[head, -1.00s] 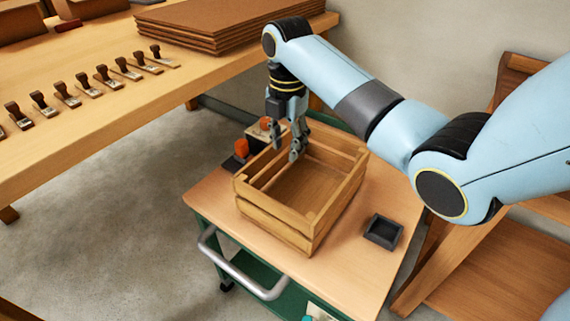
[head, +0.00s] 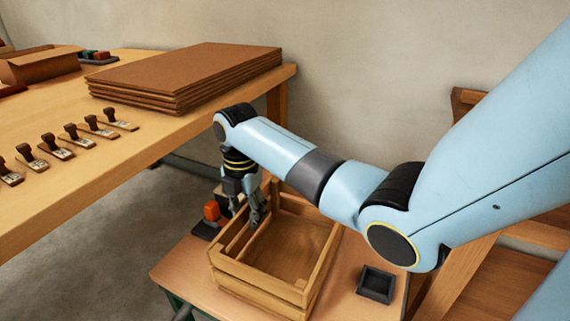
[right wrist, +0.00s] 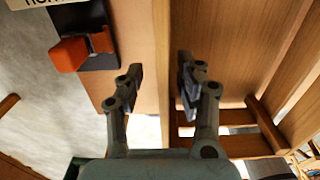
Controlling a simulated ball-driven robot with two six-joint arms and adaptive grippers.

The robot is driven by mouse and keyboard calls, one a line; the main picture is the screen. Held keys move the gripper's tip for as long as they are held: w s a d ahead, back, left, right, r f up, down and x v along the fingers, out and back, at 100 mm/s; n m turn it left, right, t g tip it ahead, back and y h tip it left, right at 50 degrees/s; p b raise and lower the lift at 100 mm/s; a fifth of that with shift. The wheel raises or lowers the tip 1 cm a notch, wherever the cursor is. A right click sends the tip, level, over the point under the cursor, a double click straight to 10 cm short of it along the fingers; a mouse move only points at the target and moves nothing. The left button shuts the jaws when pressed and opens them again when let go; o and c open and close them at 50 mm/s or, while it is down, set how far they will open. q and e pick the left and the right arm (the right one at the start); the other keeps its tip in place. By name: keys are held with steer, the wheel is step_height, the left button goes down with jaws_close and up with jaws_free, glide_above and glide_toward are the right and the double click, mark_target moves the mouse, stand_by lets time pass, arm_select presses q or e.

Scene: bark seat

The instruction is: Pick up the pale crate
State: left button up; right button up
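The pale wooden crate (head: 262,295) is slatted, open at the top and looks empty. It stands upright on the small cart top. My right gripper (head: 253,217) points down at the crate's left side wall. In the right wrist view the gripper (right wrist: 160,88) is open, one finger on each side of the crate's wall (right wrist: 162,50), with gaps beside the wall. The crate's slatted inside (right wrist: 230,45) shows to the right. My left gripper is not in view.
The cart top (head: 180,272) also bears a small dark tray (head: 376,284) right of the crate and an orange-and-black item (head: 211,212) close to its left. A long table (head: 60,190) with brown boards (head: 190,75) and several stamps (head: 55,147) stands at left.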

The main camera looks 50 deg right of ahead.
mark_target(250, 243)
steer(key=f, duration=0.1)
steer(key=f+b, duration=0.1)
steer(key=f, duration=0.2)
steer(key=shift+s+a+f, duration=0.3)
steer(key=shift+f, duration=0.1)
steer(key=shift+r, duration=0.1)
jaws_close()
